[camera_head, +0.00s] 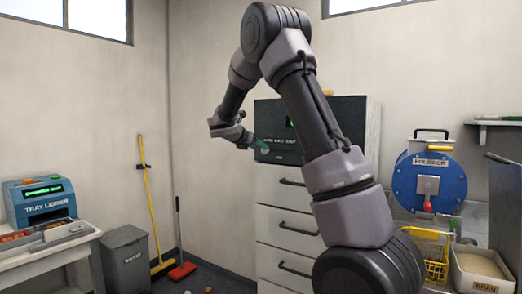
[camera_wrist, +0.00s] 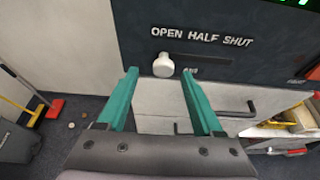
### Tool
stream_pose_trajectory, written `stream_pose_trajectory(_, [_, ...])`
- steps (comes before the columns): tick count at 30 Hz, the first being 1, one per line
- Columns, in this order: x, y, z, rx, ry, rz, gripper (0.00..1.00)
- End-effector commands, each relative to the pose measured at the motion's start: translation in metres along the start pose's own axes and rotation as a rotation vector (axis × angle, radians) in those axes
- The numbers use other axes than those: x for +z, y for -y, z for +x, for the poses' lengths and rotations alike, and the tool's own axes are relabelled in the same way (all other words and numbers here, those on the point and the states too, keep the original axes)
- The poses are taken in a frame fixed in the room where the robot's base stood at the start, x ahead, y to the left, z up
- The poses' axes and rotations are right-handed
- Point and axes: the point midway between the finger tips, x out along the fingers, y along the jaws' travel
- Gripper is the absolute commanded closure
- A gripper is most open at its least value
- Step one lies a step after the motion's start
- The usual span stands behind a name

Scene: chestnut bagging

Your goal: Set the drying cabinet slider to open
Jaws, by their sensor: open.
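The drying cabinet control box (camera_head: 345,112) is dark and sits on top of the pale drawer unit. In the wrist view its dark front (camera_wrist: 225,20) carries the words OPEN, HALF and SHUT above a slot. The white slider knob (camera_wrist: 163,66) stands at the slot's left end, under OPEN. My gripper (camera_wrist: 160,78) has two teal fingers, spread apart, with the knob showing between and just beyond their tips. Whether a finger touches the knob cannot be told. In the head view my gripper (camera_head: 255,143) is at the box's left front.
The drawer unit (camera_head: 290,219) has dark bar handles below the box. A blue polisher (camera_head: 402,185), a yellow basket (camera_head: 432,250) and a bran bin (camera_head: 482,266) stand at the right. A broom (camera_head: 146,195) and a grey waste bin (camera_head: 126,260) are at the left.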

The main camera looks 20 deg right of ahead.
Motion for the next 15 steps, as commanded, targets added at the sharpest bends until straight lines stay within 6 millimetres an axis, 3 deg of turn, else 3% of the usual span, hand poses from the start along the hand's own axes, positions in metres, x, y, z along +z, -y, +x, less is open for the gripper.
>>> stream_pose_trajectory(6, [0.0,-0.001,-0.046,0.004,0.001,0.001,0.32])
stream_pose_trajectory(15, [0.0,-0.001,-0.071,0.001,0.001,0.0,0.32])
